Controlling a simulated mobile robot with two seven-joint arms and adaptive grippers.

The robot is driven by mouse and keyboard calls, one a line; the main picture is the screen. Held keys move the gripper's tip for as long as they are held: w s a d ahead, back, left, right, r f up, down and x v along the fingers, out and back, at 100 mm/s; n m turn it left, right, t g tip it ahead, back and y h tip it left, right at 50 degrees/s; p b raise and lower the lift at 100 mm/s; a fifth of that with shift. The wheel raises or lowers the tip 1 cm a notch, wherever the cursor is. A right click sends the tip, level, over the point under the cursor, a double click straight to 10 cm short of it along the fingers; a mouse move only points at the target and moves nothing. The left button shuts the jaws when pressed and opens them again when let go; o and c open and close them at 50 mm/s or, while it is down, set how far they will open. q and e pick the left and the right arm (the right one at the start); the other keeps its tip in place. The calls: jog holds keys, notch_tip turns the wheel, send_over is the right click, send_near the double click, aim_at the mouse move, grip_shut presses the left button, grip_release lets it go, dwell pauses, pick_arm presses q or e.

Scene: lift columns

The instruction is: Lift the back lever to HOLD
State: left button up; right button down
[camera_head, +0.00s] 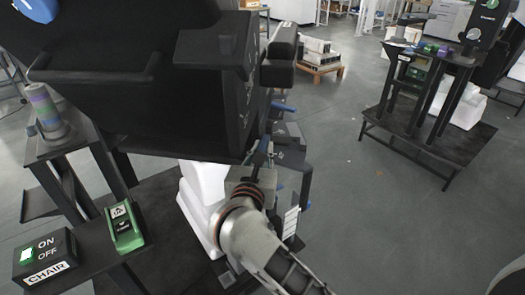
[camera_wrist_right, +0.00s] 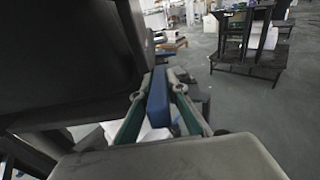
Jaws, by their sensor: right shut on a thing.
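A blue lever (camera_wrist_right: 158,97) stands between the two fingers of my right gripper (camera_wrist_right: 158,92) in the right wrist view, and the gripper is shut on it. In the head view, my right gripper (camera_head: 259,160) reaches up from the bottom centre to the side of a large black chair (camera_head: 185,85). The gripped lever is mostly hidden there by the gripper. Another blue lever (camera_head: 283,107) sticks out from the chair's side farther back. No HOLD marking is readable. My left gripper is not in view.
A black box marked CHAIR with an ON/OFF switch (camera_head: 42,262) and a green-framed device (camera_head: 124,228) are at the lower left. Open grey floor lies between the chair and stand.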

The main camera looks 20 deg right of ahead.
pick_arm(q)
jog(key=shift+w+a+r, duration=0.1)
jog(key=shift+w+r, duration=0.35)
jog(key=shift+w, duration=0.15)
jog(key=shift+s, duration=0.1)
